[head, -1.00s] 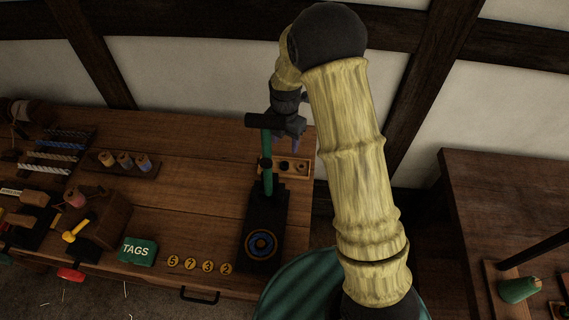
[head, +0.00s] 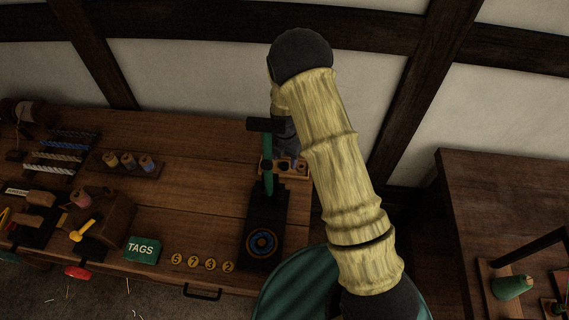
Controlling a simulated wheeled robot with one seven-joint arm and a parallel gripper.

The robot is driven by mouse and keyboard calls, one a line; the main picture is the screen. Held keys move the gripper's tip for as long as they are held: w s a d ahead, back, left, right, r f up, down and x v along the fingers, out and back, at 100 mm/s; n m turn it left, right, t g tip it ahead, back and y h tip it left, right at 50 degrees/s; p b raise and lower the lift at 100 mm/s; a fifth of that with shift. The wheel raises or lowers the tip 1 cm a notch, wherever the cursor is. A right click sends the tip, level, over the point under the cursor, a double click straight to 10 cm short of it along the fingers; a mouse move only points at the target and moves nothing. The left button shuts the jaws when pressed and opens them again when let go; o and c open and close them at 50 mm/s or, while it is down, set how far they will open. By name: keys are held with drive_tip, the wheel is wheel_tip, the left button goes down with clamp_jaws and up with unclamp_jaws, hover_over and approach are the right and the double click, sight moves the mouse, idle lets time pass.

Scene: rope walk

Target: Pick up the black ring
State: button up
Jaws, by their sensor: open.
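My gripper (head: 287,153) is at the back right of the workbench, low over a small wooden tray (head: 305,173). It is open, but its fingertips are small and dark here. The tray holds small dark round pieces, partly hidden by my gripper. The black ring may be one of these; I cannot tell which, nor whether my fingers touch it. A green post with a dark crossbar (head: 265,125) stands just left of my gripper, on a stepped black base (head: 265,215).
A green TAGS box (head: 142,249), yellow number discs (head: 193,263) and a spool rack (head: 128,164) are to the left. Bare bench top (head: 200,205) lies between. Another table (head: 500,205) stands at right.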

sight(284, 165)
drive_tip(key=shift+f, duration=1.2)
drive_tip(key=c, duration=1.1)
drive_tip(key=shift+o, duration=0.2)
wheel_tip(284, 165, up, 10)
drive_tip(key=b, duration=0.2)
drive_tip(key=shift+r, duration=0.1)
